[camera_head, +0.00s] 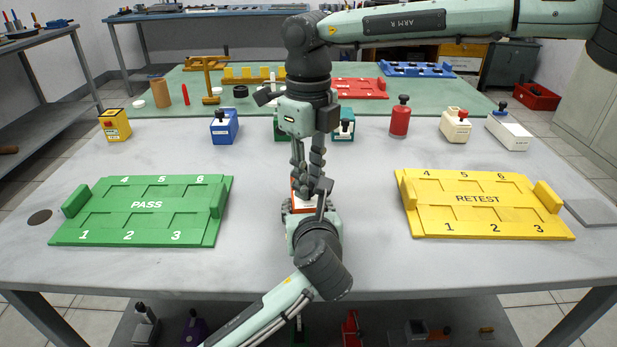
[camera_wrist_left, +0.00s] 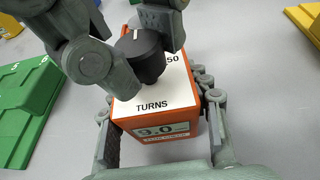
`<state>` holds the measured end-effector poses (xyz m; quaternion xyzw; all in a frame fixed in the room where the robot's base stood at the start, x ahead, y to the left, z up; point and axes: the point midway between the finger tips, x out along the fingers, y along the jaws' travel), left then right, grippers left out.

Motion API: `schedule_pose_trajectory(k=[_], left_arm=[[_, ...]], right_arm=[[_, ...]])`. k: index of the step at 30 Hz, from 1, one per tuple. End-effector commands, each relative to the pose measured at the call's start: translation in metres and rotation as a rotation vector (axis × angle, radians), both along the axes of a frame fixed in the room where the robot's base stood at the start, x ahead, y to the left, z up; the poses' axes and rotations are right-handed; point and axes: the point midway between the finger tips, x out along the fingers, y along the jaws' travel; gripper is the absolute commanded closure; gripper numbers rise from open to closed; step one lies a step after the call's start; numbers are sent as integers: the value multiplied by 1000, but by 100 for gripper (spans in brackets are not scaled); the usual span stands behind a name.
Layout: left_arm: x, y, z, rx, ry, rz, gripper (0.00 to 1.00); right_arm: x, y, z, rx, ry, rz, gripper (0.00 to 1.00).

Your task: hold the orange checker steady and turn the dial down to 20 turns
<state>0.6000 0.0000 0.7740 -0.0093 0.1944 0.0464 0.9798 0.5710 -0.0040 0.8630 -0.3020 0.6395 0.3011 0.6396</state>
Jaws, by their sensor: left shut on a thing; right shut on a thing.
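The orange checker (camera_wrist_left: 163,117) stands on the grey table between the two trays, and in the head view it is mostly hidden by my grippers. Its white top reads "TURNS", with "50" partly visible, and its front display (camera_wrist_left: 163,132) shows 9.0. My left gripper (camera_head: 309,207) is shut on the checker's sides, one finger on each side. My right gripper (camera_head: 310,187) comes down from above and is shut on the black dial (camera_wrist_left: 143,56) on the checker's top. Its fingers cover part of the dial and its scale.
A green PASS tray (camera_head: 147,222) lies left and a yellow RETEST tray (camera_head: 477,222) right, their slots empty. Behind stand a yellow device (camera_head: 115,125), a blue device (camera_head: 224,128), a red device (camera_head: 400,120) and white ones (camera_head: 508,132). Table around the checker is clear.

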Motion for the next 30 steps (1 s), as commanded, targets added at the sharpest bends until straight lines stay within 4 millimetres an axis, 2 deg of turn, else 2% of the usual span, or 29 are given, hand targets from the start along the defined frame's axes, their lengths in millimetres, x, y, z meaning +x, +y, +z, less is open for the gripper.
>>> schedule_pose_trajectory(k=[2,3,8,16,20,23,30], left_arm=[[-1,1,-3,2,6,1,87],[-1,1,-3,2,6,1,87],[-1,1,-3,2,6,1,87],[-1,0,-3,2,6,1,87],[-1,0,-3,2,6,1,87],[-1,0,-3,2,6,1,87],[-1,0,-3,2,6,1,87]], right_arm=[[0,0,1,0,-1,-1,100],[0,0,1,0,-1,-1,76],[0,0,0,0,-1,-1,57],[0,0,0,1,-1,-1,57],[1,0,8,1,-2,-2,57],[1,0,24,1,-3,-2,57],[1,0,76,3,-5,-2,57]])
